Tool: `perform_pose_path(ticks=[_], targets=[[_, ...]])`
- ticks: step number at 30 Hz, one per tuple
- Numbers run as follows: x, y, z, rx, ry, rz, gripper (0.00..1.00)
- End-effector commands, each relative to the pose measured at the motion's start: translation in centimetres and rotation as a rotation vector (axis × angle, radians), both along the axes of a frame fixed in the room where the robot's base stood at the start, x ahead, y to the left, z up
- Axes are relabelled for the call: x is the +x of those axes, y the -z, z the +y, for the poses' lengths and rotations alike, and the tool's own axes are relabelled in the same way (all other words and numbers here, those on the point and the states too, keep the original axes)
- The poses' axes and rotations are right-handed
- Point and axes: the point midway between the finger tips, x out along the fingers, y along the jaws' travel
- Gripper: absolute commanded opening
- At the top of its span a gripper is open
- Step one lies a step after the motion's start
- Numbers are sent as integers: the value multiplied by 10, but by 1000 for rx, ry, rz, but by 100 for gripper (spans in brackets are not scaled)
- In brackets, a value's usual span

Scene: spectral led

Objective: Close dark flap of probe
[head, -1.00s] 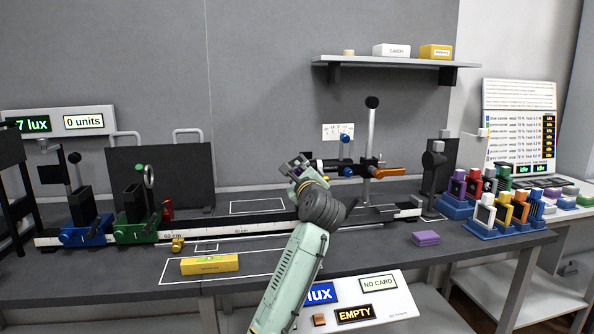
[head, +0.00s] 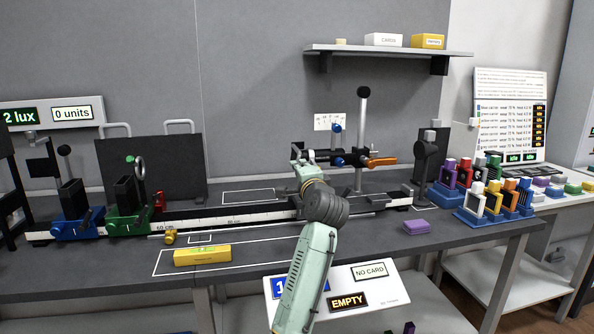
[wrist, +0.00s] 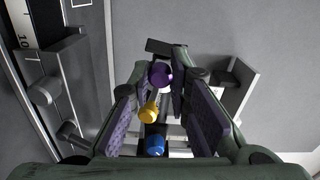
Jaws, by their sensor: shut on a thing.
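The probe (head: 350,158) stands on a grey post with a black ball top, at the back of the bench in the head view. It has blue knobs and an orange handle. My gripper (head: 299,158) is at its left end. In the wrist view my purple-padded fingers (wrist: 162,80) are closed around a round purple knob (wrist: 160,75). A dark plate (wrist: 163,47), perhaps the flap, lies just beyond the knob; its angle is unclear. A yellow knob (wrist: 149,111) and a blue knob (wrist: 155,145) show between the fingers.
A long rail (head: 225,218) with blue (head: 75,222) and green (head: 128,220) carriers runs along the bench. Yellow (head: 202,254) and purple (head: 416,227) blocks lie in front. Coloured holders (head: 495,200) crowd the right. A shelf (head: 390,50) hangs above.

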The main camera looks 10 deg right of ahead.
Motion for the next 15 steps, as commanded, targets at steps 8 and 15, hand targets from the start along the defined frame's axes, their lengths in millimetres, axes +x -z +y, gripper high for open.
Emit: perform_pose_path(ticks=[8, 15], targets=[[0, 1, -5, -131, -1, 1, 0], [0, 1, -5, -156, -2, 1, 0]])
